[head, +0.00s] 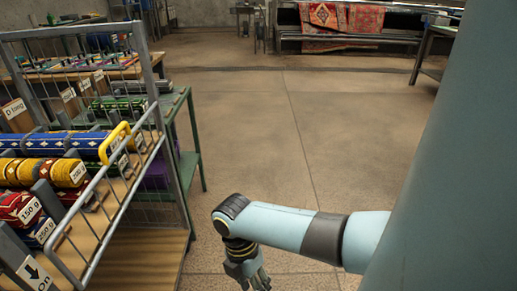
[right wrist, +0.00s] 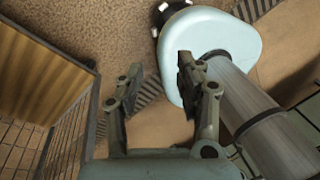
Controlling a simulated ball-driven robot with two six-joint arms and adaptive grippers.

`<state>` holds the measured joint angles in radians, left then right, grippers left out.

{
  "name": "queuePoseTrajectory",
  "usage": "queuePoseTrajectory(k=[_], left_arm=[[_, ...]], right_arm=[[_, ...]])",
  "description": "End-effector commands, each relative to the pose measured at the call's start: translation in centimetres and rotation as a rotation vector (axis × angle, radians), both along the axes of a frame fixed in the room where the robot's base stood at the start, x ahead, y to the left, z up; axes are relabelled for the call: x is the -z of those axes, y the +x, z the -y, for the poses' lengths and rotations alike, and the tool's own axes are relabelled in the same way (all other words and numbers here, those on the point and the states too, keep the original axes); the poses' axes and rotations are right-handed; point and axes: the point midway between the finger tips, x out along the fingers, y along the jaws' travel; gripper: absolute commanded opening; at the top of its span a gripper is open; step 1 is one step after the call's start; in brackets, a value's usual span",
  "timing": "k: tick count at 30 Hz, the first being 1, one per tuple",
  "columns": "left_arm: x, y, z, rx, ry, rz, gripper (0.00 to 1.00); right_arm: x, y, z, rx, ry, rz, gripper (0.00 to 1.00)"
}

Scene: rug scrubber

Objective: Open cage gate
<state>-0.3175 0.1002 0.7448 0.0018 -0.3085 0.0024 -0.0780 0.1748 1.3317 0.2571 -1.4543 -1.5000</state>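The cage (head: 153,75) is a grey metal frame with wire bars at the left of the head view. The barred gate (head: 84,221) stands along its near side and carries a yellow handle (head: 115,142). I cannot tell whether it is latched. My right gripper (head: 257,281) hangs low, to the right of the cage and apart from the gate and handle. In the right wrist view my right gripper (right wrist: 160,68) is open with nothing between its fingers. That view shows cage bars (right wrist: 68,140) at the left; the handle is not visible there. My left gripper is not in view.
Rolls with weight labels (head: 65,172) lie inside the cage above a wooden base board (head: 150,255). A green-framed table (head: 188,140) stands behind it. Open floor (head: 260,130) lies ahead. Red rugs (head: 340,18) hang on a rack at the back.

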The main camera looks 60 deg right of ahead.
Motion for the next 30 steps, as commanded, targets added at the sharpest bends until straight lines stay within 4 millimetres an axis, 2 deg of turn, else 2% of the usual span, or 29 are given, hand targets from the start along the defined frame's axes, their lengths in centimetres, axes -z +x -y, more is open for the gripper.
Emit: queuePoseTrajectory(k=[3, 9, 30], left_arm=[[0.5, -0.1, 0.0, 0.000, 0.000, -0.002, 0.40], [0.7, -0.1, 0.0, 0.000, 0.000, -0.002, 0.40], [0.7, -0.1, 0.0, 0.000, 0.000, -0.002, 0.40]], right_arm=[[1.4, -0.9, 0.0, 0.027, -0.009, -0.009, 0.36], [2.4, -1.8, 0.0, 0.053, -0.019, -0.016, 0.36], [2.6, -2.2, 0.0, 0.056, -0.020, -0.021, 0.36]])
